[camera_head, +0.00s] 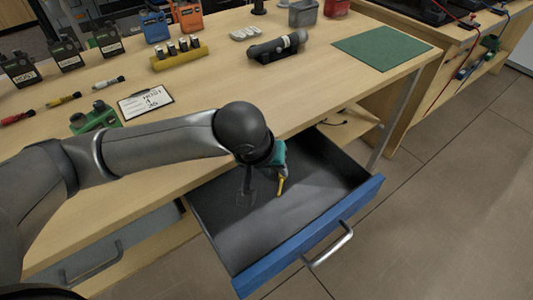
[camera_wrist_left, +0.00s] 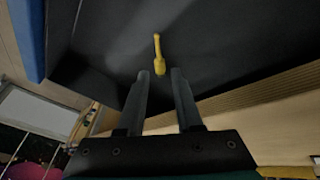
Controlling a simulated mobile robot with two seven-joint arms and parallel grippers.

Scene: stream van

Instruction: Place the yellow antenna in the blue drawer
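The blue drawer (camera_head: 312,236) is pulled out below the bench, with a blue front, a metal handle and a dark, bare interior. The yellow antenna (camera_head: 281,186) shows over the drawer's interior, just below my left wrist. It also shows in the left wrist view (camera_wrist_left: 158,54), its thicker end close to the fingertips and its thin end pointing away. My left gripper (camera_wrist_left: 159,73) is open, with visible gaps between the antenna and both fingers. I cannot tell whether the antenna touches the drawer floor. My right gripper is not in view.
The bench top (camera_head: 205,85) holds a clipboard (camera_head: 145,101), a dark handheld device (camera_head: 277,47), a yellow battery holder (camera_head: 180,55), several pens and radios. A green mat (camera_head: 382,47) lies at the right. A closed grey drawer (camera_head: 100,255) sits left of the blue one.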

